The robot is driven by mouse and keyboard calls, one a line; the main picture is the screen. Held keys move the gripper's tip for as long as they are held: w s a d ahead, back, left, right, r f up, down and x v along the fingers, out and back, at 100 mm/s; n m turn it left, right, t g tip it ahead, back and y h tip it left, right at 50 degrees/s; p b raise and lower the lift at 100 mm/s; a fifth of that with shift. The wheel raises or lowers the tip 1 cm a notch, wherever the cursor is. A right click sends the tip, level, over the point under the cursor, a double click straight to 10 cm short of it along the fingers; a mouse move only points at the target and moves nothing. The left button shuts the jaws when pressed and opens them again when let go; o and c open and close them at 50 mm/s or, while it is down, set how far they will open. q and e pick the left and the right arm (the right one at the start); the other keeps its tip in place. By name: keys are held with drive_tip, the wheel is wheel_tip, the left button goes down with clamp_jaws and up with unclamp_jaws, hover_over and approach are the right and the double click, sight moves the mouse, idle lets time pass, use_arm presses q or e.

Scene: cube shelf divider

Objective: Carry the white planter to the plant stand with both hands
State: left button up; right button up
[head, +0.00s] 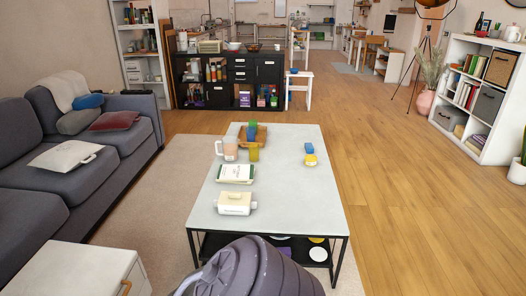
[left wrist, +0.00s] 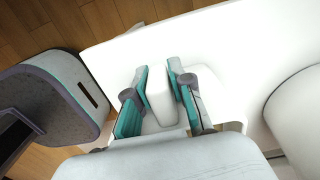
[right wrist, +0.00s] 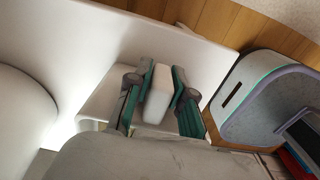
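A white pot (head: 517,171) with a green plant stands on the floor at the right edge of the head view, partly cut off. It is the only thing there that looks like a white planter. I cannot make out a plant stand. My left gripper (left wrist: 157,70) shows in the left wrist view with its teal-padded fingers apart. My right gripper (right wrist: 165,70) shows likewise in the right wrist view. A pale block shows between the fingers in both wrist views; I see no planter held. Neither gripper shows in the head view.
A grey sofa (head: 75,155) is on the left, a white cube shelf (head: 480,100) on the right. Wooden floor (head: 425,190) between table and shelf is clear. A pink vase (head: 424,102) stands beside the shelf.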

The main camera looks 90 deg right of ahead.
use_arm(q)
drive_tip(key=shift+w, duration=0.45)
idle(0.4)
drive_tip(key=shift+a, duration=0.1)
drive_tip(key=a, duration=0.7)
drive_tip(key=shift+a, duration=0.15)
idle(0.7)
use_arm(e)
drive_tip(key=shift+r, duration=0.1)
drive_tip(key=shift+r, duration=3.7)
use_arm(q)
wheel_tip(320, 180, up, 12)
